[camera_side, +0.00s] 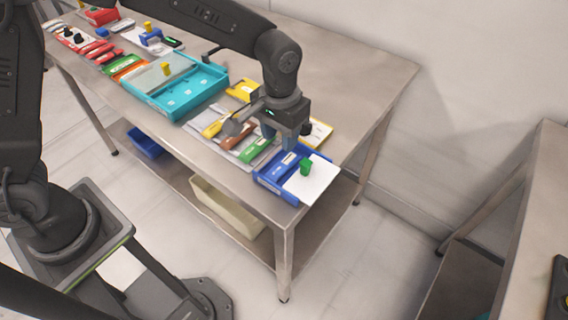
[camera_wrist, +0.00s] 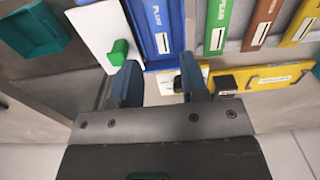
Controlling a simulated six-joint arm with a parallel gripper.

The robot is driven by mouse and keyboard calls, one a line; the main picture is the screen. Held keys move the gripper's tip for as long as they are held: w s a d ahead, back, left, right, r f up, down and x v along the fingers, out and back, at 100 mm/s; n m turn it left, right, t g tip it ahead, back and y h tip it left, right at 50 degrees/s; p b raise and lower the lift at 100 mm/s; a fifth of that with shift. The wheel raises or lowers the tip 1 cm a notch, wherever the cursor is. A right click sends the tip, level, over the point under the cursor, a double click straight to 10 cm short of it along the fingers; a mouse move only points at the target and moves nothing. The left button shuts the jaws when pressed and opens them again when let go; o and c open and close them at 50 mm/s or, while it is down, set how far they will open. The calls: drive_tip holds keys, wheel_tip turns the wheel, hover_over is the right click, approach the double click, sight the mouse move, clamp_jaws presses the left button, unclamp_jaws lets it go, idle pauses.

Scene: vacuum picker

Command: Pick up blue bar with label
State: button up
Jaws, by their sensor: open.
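The blue bar with a white label (camera_wrist: 157,22) lies ahead of my gripper in the wrist view, with light lettering beside the label. In the side view, the blue piece (camera_side: 268,183) lies at the table's near right corner, partly under a white plate. Whether the fingers touch anything cannot be told.
The white plate (camera_side: 316,184) carries a green knob (camera_side: 305,166) and overhangs the table edge. Green (camera_side: 257,150), brown (camera_side: 238,137) and yellow (camera_side: 213,128) labelled bars lie left of the blue piece. A teal tray (camera_side: 207,83) stands farther left. A yellow plate (camera_wrist: 258,78) lies near the right finger.

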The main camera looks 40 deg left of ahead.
sight(282, 165)
wheel_tip(282, 165, down, 9)
drive_tip(key=shift+w+r, duration=0.15)
idle(0.4)
drive_tip(key=c, duration=0.6)
drive_tip(key=shift+r, duration=0.1)
